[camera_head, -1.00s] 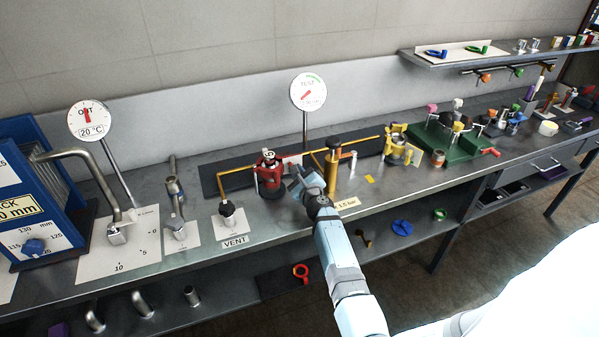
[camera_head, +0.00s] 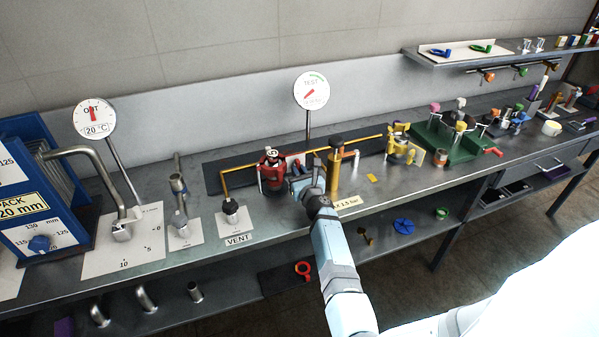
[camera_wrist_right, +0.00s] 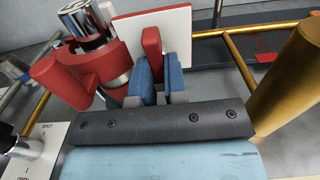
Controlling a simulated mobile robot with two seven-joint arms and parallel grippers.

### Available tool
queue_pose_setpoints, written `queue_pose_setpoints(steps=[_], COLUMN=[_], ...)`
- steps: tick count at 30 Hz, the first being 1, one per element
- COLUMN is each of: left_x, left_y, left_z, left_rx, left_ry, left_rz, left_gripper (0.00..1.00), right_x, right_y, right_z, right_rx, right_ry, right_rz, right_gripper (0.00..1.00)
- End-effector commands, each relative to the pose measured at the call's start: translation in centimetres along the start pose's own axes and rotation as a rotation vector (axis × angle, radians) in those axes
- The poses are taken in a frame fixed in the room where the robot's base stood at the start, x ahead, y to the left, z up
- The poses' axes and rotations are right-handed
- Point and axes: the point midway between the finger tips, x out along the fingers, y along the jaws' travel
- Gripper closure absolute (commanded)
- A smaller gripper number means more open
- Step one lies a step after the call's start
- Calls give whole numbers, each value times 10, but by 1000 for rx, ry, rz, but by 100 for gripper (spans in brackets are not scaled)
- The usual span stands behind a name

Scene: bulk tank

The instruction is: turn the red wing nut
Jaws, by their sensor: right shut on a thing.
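The red wing nut (camera_wrist_right: 152,42) shows in the right wrist view as an upright red tab between the two blue fingers of my right gripper (camera_wrist_right: 158,78). The gripper is shut on it. Beside it on the left is the rest of the red fitting, with a thick lobe (camera_wrist_right: 72,82) and a shiny metal centre (camera_wrist_right: 90,28). In the head view the red fitting (camera_head: 270,172) stands on the bench, and my right gripper (camera_head: 299,182) reaches its right side. The fingers there are partly hidden by the wrist. My left gripper is not in view.
A brass column (camera_head: 334,168) stands close right of my gripper; a brass pipe (camera_head: 240,174) runs to the fitting. The TEST dial (camera_head: 311,90) rises behind. The VENT valve (camera_head: 230,208) is to the left. A green stand (camera_head: 450,140) is farther right.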

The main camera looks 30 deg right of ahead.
Motion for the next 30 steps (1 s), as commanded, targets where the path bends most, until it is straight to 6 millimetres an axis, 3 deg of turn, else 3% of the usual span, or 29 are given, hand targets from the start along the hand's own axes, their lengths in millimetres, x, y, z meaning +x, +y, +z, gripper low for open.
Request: queue_pose_setpoints(steps=[13,14,15,30], left_x=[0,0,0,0], left_y=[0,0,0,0], left_z=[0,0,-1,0], left_rx=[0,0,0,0], left_ry=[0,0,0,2], left_rz=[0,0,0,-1], left_gripper=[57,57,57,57], right_x=[2,2,2,0], right_y=[0,0,0,-1], right_z=[4,5,4,0], right_rx=[11,11,10,-28], right_ry=[-7,-7,-7,-2], right_rz=[0,0,0,0], right_gripper=[100,85,77,77])
